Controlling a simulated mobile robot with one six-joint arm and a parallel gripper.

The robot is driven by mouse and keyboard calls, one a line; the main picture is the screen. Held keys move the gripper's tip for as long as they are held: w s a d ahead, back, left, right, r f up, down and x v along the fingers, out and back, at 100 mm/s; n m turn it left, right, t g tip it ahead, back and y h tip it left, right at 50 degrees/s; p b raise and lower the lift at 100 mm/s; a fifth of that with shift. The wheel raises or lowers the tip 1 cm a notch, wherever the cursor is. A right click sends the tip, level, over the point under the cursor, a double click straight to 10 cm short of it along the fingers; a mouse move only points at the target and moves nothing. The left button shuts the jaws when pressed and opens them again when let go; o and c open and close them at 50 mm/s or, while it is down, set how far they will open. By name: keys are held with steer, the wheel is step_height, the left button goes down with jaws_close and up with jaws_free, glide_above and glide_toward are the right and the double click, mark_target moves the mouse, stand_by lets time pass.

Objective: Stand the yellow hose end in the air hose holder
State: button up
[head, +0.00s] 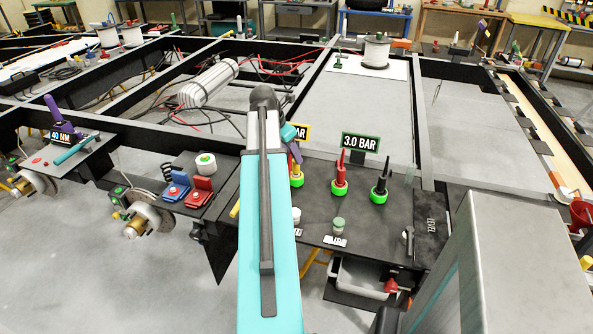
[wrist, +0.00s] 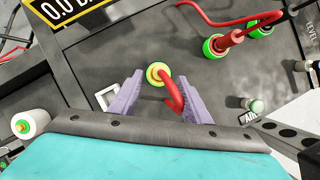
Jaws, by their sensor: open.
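The yellow hose end (head: 297,179) stands at a green ring on the dark plate, partly hidden behind my arm. In the wrist view the yellow hose end (wrist: 158,69) shows from above as a yellow-green ring with a red curved hose piece. My gripper (wrist: 159,76) is open, with its two purple fingers on either side of the hose end and a gap to each. In the head view a purple finger shows just above it. The hose end looks seated and close to upright, but its lower part is hidden.
A red hose end (head: 340,184) and a black one (head: 380,191) stand in green rings to the right. A "3.0 BAR" sign (head: 361,143) stands behind. A green-capped pot (head: 338,225) is nearer the front. A red hose (wrist: 235,20) crosses the wrist view's top.

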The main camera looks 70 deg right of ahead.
steer(key=shift+d+f, duration=0.1)
stand_by(0.3)
steer(key=shift+p+x, duration=0.55)
steer(key=shift+x, duration=1.9)
steer(key=shift+s, duration=0.15)
jaws_close()
steer(key=shift+d, duration=0.1)
steer(key=shift+r+b, duration=0.45)
steer(key=shift+r, duration=1.3)
steer(key=w+a+r+b, duration=0.1)
steer(key=w+a+b, duration=0.1)
steer(key=a, duration=1.4)
steer(key=shift+r, duration=0.3)
steer(key=shift+w, duration=0.1)
